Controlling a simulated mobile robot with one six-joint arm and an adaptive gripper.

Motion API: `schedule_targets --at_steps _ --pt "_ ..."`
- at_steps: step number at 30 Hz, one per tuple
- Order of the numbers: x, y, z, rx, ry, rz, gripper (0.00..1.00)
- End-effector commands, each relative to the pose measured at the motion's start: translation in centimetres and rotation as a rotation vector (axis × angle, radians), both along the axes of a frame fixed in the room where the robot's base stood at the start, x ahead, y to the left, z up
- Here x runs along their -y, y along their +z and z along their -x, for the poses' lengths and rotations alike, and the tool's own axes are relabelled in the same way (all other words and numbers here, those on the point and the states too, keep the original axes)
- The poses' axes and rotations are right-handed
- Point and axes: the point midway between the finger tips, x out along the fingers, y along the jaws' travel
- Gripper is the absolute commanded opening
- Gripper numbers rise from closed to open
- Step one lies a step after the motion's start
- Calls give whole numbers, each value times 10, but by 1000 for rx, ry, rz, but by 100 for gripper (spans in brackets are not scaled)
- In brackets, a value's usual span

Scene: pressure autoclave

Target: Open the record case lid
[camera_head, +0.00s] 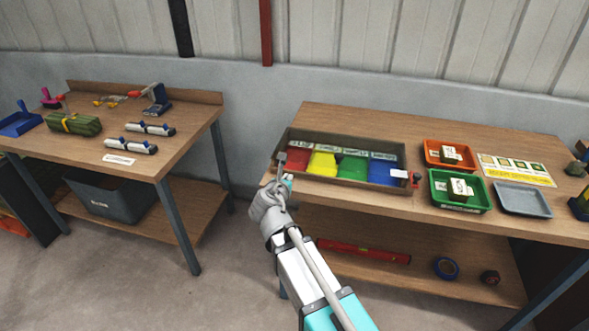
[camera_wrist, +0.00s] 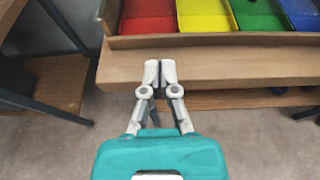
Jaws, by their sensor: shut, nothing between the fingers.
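A shallow brown case (camera_head: 350,183) with red, yellow, green and blue sections sits at the left of the right-hand table; I take it to be the record case. I cannot make out a separate lid. My gripper (camera_head: 283,165) is shut and empty by the case's left front corner. In the wrist view, its fingertips (camera_wrist: 160,68) overlap the table's front edge; contact cannot be told.
Right of the case are an orange bin (camera_head: 432,161), a green bin (camera_head: 438,197), a grey tray (camera_head: 522,201) and a printed sheet (camera_head: 515,169). A lower shelf holds a red level (camera_head: 364,252). The left table (camera_head: 90,148) stands apart across a floor gap.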

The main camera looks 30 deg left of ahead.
Motion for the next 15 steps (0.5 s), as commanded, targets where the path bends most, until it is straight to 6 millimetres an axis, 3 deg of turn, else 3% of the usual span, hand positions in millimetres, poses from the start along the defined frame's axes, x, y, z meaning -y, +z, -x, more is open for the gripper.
schedule_targets --at_steps 8,15 --pt "-2 -4 -7 -1 -1 -2 0" --pt "-9 -13 -31 -2 -2 -2 0"
